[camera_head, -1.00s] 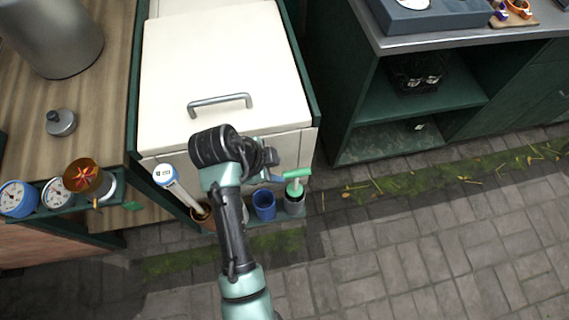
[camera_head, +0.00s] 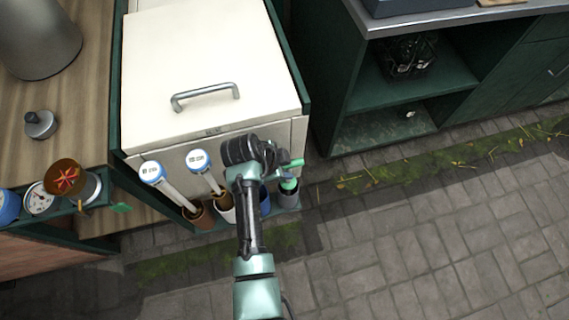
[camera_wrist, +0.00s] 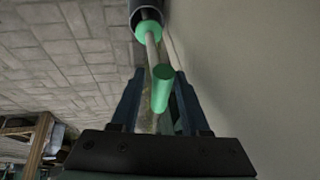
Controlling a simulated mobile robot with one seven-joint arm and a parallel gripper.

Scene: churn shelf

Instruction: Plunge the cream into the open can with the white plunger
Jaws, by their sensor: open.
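My gripper (camera_head: 280,168) is over the right end of the row of cups at the front of the white chest. In the wrist view its open fingers (camera_wrist: 157,100) straddle a green cylindrical handle (camera_wrist: 162,88) without clearly gripping it. This green-handled tool (camera_head: 292,164) has a pale rod and green collar and stands in a dark grey cup (camera_head: 288,195). Two white-shafted tools with blue-and-white heads stand left, one (camera_head: 176,187) in a brown cup, one (camera_head: 205,172) in a white cup. I cannot tell which is the white plunger. A large metal can (camera_head: 38,42) stands on the wooden counter; its opening is out of view.
The white chest (camera_head: 200,70) with a metal handle borders my arm. A blue cup (camera_head: 264,200) is partly hidden by my arm. The paved floor (camera_head: 450,230) is clear.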

